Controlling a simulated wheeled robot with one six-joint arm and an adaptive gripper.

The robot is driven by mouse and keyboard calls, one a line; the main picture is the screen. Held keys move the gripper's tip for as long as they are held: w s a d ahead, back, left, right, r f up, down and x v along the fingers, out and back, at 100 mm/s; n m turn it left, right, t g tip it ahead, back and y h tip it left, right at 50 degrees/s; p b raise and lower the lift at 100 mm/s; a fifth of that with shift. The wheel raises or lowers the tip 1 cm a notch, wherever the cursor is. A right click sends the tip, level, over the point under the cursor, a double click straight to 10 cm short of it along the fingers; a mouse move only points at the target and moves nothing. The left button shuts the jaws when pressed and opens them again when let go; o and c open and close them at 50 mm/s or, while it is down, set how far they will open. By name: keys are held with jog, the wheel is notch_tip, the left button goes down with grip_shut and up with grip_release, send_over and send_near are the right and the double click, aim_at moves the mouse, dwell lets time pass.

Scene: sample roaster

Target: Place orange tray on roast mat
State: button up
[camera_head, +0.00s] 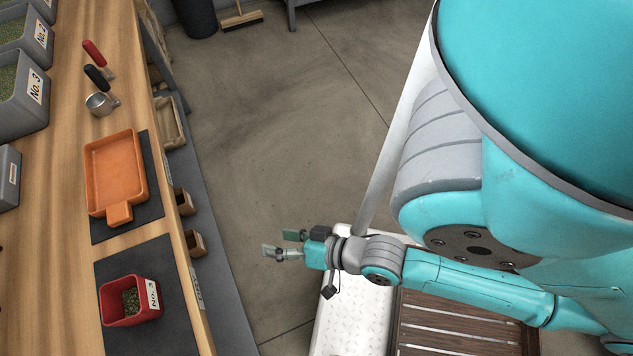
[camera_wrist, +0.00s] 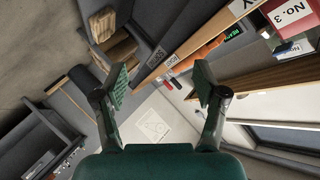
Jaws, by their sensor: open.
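The orange tray (camera_head: 115,168) lies flat on the farther dark mat (camera_head: 152,185) on the wooden bench, its short handle pointing toward the nearer mat. The nearer dark mat (camera_head: 165,270) bears a red bin (camera_head: 118,311) labelled No. 3. I cannot tell from the labels which mat is the roast mat. My gripper (camera_head: 281,244) is open and empty, out over the floor to the right of the bench, apart from the tray. In the wrist view my gripper (camera_wrist: 161,82) shows its two green pads spread, with nothing between them; an orange edge shows beyond.
A metal cup (camera_head: 101,104) and red- and black-handled tools lie behind the tray. Grey bins (camera_head: 28,100) line the bench's left side. Small wooden boxes (camera_head: 195,243) sit below the bench edge. The floor (camera_head: 270,130) between bench and arm is clear.

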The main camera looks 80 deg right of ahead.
jog(key=s+a+r+n+t+y, duration=0.1)
jog(key=s+r+n, duration=0.5)
jog(key=s+n, duration=0.2)
jog(key=shift+s+a+n, duration=0.15)
jog(key=shift+a+n, duration=0.1)
jog(key=shift+n, duration=0.65)
